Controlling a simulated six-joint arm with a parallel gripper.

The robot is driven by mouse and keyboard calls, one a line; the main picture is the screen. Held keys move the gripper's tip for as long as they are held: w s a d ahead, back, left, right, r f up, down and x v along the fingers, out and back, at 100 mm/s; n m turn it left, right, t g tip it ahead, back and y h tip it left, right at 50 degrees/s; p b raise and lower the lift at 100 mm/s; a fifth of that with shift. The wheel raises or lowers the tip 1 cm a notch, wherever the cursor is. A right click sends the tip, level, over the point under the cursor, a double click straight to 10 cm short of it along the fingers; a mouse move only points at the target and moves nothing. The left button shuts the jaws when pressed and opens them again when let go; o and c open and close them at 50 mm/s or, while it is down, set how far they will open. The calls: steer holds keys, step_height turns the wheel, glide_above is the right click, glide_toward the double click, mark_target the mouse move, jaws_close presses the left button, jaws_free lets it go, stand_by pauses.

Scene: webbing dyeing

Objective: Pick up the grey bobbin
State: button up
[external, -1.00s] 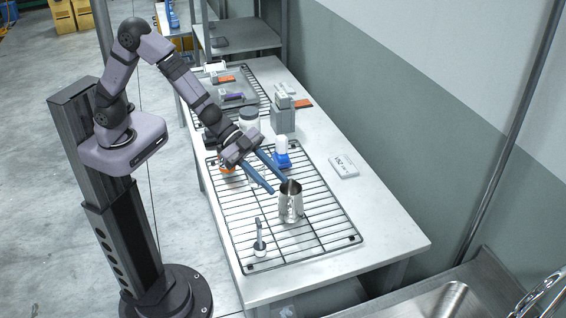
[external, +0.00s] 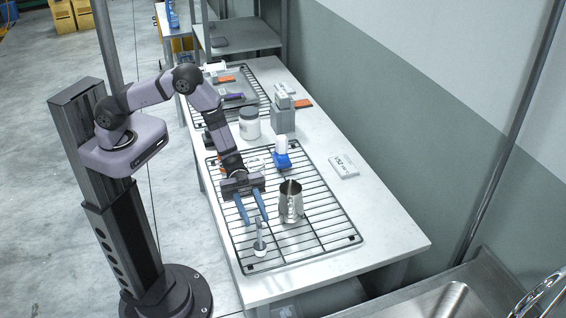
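A small grey upright piece with a thin stem and a wider pale base (external: 260,246) stands on the near end of the wire rack; it looks like the grey bobbin, though it is too small to be sure. My gripper (external: 256,221) is open, with its two blue fingers apart and pointing toward the near end of the rack. Its fingertips are close to the top of the stem, and nothing shows between them. I cannot tell the exact height of the fingertips over the rack.
A steel pitcher (external: 291,203) stands on the rack (external: 321,238) just right of my gripper. A blue-and-white bottle (external: 281,156), a white jar (external: 249,124) and a grey boxy device (external: 284,115) stand farther back. A white labelled box (external: 344,166) lies on the right of the table.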

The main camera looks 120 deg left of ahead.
mark_target(260, 227)
steer(key=shift+r+p+x, duration=0.2)
steer(key=shift+p+x, duration=1.85)
steer(key=shift+x, duration=1.05)
steer(key=shift+w+d+f, duration=0.15)
steer(key=shift+w+d, duration=0.25)
steer(key=shift+w, duration=0.1)
jaws_close()
